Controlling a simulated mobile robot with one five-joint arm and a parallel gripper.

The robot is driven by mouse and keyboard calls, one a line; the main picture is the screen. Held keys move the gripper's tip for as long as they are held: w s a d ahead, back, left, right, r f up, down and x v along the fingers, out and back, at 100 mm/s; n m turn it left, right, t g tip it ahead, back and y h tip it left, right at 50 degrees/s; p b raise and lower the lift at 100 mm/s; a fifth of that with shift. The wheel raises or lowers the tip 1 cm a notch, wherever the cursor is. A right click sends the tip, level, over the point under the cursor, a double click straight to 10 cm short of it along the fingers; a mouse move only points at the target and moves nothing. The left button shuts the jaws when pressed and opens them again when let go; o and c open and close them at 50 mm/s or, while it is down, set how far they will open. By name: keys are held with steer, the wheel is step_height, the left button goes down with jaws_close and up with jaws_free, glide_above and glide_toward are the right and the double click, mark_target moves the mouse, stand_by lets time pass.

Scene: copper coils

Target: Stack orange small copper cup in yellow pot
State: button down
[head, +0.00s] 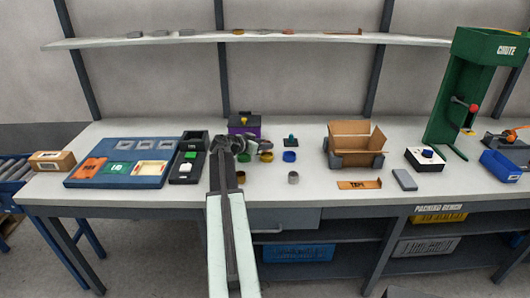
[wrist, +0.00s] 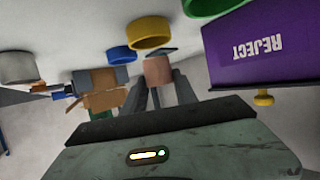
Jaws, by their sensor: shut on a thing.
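In the wrist view, which is upside down, my gripper (wrist: 162,88) is shut on a small copper-orange cup (wrist: 157,71). The yellow pot (wrist: 150,33) shows close by the cup, apart from it in the picture. In the head view the yellow pot (head: 266,157) stands on the bench just right of and below my gripper (head: 250,146). I cannot make out the cup clearly in the head view.
A blue pot (head: 289,156), a green pot (head: 243,157) and a grey pot (head: 293,177) stand around the yellow one. The purple reject bin (head: 238,131) is behind. A cardboard box (head: 350,142) stands to the right.

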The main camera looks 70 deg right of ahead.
step_height(320, 180, down, 3)
steer(key=shift+f+b, duration=0.2)
steer(key=shift+b, duration=0.95)
steer(key=shift+f+b, duration=0.4)
steer(key=c, duration=1)
jaws_free()
steer(key=shift+r, duration=0.1)
steer(key=shift+o, duration=0.2)
steer(key=shift+r+p, duration=0.25)
steer(key=shift+p, duration=0.15)
steer(key=p+v, duration=0.4)
steer(key=v, duration=0.8)
steer(key=shift+r+p, duration=0.2)
steer(key=shift+p, duration=0.15)
